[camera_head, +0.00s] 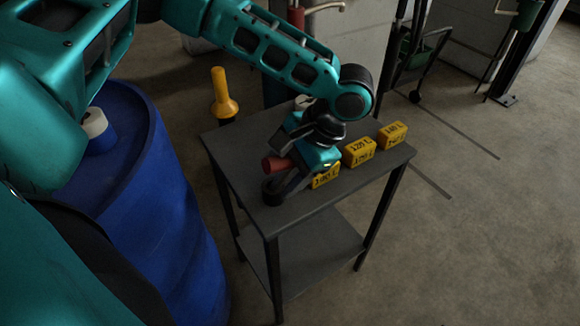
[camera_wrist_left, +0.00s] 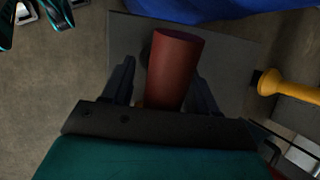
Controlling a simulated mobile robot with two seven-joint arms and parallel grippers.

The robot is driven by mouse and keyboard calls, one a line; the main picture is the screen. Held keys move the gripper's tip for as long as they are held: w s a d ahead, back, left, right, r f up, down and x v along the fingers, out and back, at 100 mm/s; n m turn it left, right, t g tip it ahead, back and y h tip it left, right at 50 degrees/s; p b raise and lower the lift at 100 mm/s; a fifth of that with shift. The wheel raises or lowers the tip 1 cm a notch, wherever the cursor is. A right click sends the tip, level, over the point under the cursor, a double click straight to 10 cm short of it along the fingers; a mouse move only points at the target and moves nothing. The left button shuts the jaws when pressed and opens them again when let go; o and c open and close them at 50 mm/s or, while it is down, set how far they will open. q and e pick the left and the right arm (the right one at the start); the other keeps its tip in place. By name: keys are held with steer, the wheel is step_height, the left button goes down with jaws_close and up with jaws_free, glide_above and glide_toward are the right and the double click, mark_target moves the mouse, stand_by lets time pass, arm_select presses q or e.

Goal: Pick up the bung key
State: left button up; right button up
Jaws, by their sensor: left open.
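A dark red cylinder (camera_head: 275,165), which looks like the grip of the bung key, is at the near left part of the small grey table. It also shows in the left wrist view as a red cylinder (camera_wrist_left: 174,66) with its round end toward the top. My left gripper (camera_head: 278,181) is over the table at the cylinder. In the left wrist view my left gripper (camera_wrist_left: 162,75) is open, with one dark finger on each side of the cylinder. I cannot tell whether the fingers touch it. The lower part of the cylinder is hidden by the gripper body.
The grey table (camera_head: 300,209) has a lower shelf. Yellow labelled blocks (camera_head: 358,152) stand in a row beyond the gripper. A blue drum (camera_head: 150,190) with a white and blue roll (camera_head: 98,128) on it stands left. A yellow flared post (camera_head: 222,95) is behind.

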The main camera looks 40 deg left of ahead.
arm_select(q)
jaws_close()
stand_by(0.5)
